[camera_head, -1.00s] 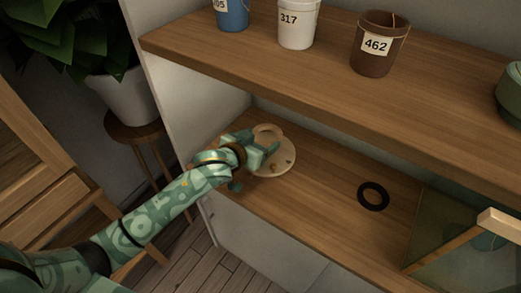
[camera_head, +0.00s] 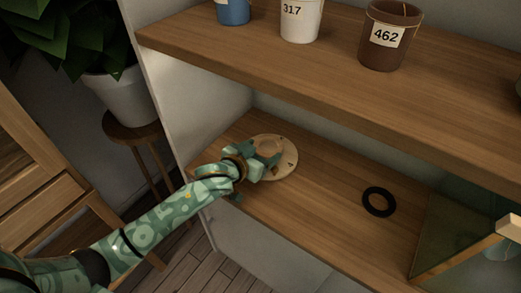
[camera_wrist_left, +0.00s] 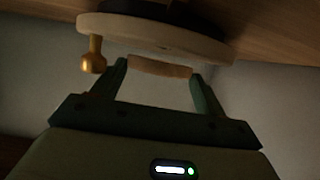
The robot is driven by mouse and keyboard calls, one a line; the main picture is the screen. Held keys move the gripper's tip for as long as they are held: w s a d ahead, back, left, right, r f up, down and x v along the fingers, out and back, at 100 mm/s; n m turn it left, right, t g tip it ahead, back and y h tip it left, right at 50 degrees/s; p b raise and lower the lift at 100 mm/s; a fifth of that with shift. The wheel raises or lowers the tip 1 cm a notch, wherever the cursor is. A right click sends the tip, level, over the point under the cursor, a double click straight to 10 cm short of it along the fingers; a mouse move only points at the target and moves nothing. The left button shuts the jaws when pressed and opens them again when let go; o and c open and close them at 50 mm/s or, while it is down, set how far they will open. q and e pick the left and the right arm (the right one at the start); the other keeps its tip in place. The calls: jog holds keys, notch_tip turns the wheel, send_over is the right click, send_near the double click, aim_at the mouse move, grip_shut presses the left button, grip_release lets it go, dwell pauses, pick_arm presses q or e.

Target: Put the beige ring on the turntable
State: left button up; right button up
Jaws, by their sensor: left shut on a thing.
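The beige ring (camera_head: 267,147) is held by my left gripper (camera_head: 262,162) over the turntable (camera_head: 289,166), a pale round disc on the lower shelf. The gripper is shut on the ring. In the left wrist view the ring (camera_wrist_left: 160,66) shows edge-on between the two fingers, close to the turntable's pale rim (camera_wrist_left: 205,47). I cannot tell whether ring and disc touch. A gold peg (camera_wrist_left: 94,55) shows beside the left finger in that view. The gripper hides part of the ring and disc in the head view. My right gripper is not in view.
A black ring (camera_head: 379,201) lies on the lower shelf (camera_head: 325,207), right of the turntable. A wood-framed glass panel (camera_head: 455,235) stands farther right. The upper shelf (camera_head: 330,72) overhangs, with labelled pots, including a brown one (camera_head: 388,55). Shelf between turntable and black ring is clear.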

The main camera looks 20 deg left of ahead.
pick_arm(q)
jog(key=o, duration=1)
jog(key=shift+f, duration=0.25)
jog(key=shift+c, duration=0.2)
jog(key=shift+s+f, duration=0.1)
jog(key=shift+s, duration=0.05)
jog(key=shift+r, duration=0.35)
jog(key=r+p+v, duration=0.1)
jog(key=p+v, duration=0.4)
jog(key=v, duration=0.7)
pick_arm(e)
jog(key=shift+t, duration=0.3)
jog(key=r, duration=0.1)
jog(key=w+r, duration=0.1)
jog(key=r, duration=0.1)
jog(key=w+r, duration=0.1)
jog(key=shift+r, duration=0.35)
